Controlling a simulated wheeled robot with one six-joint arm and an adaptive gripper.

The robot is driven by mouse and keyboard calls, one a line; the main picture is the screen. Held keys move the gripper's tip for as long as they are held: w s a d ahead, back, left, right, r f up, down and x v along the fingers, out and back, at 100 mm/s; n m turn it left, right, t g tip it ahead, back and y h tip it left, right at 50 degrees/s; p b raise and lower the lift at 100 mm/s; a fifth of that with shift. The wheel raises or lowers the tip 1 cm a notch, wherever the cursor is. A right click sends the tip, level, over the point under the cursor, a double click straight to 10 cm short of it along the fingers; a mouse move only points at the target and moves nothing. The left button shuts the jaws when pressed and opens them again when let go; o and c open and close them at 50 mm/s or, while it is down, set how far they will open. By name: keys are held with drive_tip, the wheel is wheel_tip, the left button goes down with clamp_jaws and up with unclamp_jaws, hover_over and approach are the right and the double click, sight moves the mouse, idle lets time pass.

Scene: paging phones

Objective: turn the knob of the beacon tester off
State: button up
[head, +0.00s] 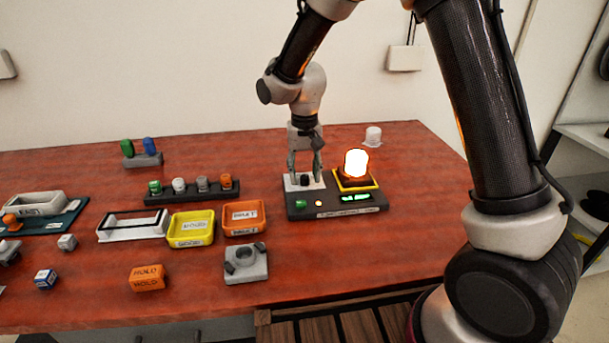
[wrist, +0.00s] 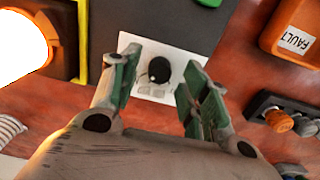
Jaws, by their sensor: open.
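The beacon tester (head: 340,205) is a dark grey panel on the red-brown table. Its beacon (head: 356,163) glows bright white-orange in a yellow-edged socket, and a green display (head: 356,198) is lit. The black knob (wrist: 159,70) sits on a white plate (wrist: 145,94) on the panel. My gripper (wrist: 158,82) is open above the plate, with one green-padded finger on each side of the knob. I see gaps between the knob and both fingers. In the head view my gripper (head: 305,173) hangs over the panel's back left, and the fingers partly hide the plate.
An orange FAULT bin (head: 244,232) and a yellow bin (head: 190,243) stand left of the tester. A rack of several coloured caps (head: 192,198) is behind them. A white ribbed cap (head: 373,136) stands behind the beacon. The table right of the tester is clear.

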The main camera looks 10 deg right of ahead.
drive_tip(key=shift+f, duration=0.65)
drive_tip(key=shift+c, duration=0.2)
clamp_jaws()
